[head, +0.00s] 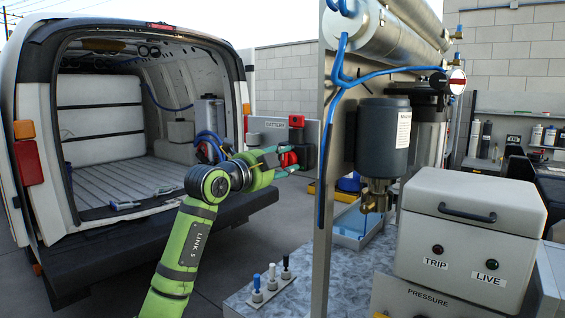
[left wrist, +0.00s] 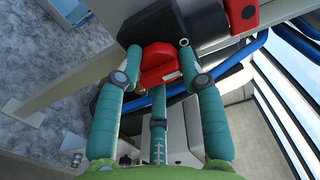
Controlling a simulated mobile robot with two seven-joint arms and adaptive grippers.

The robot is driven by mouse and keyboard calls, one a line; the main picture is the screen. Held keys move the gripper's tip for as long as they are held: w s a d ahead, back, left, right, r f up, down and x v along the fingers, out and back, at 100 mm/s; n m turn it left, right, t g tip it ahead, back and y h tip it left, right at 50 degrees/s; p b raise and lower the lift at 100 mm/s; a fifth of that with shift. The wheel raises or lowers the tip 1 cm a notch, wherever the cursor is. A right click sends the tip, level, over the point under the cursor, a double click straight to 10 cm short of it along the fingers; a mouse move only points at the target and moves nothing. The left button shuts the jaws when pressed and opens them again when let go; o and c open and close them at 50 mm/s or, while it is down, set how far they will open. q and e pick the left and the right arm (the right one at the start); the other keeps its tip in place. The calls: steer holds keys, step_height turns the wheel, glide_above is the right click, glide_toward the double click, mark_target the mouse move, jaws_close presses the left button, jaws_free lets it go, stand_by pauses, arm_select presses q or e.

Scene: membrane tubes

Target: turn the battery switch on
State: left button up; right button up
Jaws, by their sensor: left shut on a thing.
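The battery switch has a red knob (left wrist: 158,62) on a dark body (left wrist: 172,24). In the head view the red knob (head: 289,159) shows at the side of a grey panel labelled BATTERY (head: 275,124), by the van's rear right edge. My left gripper (head: 283,162) reaches it from the left with teal fingers. In the left wrist view the gripper (left wrist: 160,66) has its fingers around the red knob, shut on it. The fingers hide part of the knob, and I cannot read the switch's position. My right gripper is not in view.
A second red part (head: 297,121) sits above the knob on the panel. Blue hoses (head: 207,145) run to the left of it. A metal post (head: 327,190) and a bench (head: 245,300) with small toggles stand to the right. The van's bumper (head: 150,235) lies below and left.

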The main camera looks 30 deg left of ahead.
arm_select(q)
steer(key=shift+m, duration=0.3)
steer(key=m+b, duration=0.1)
steer(key=m, duration=0.2)
steer(key=shift+m, duration=0.3)
steer(key=m+b, duration=0.1)
steer(key=m, duration=0.3)
steer(key=shift+m, duration=0.3)
steer(key=m+b, duration=0.1)
steer(key=m, duration=0.3)
steer(key=shift+r+m+b, duration=0.1)
steer(key=shift+m+b, duration=0.35)
steer(key=shift+m, duration=2.05)
steer(key=o, duration=1.1)
steer(key=shift+o, duration=0.2)
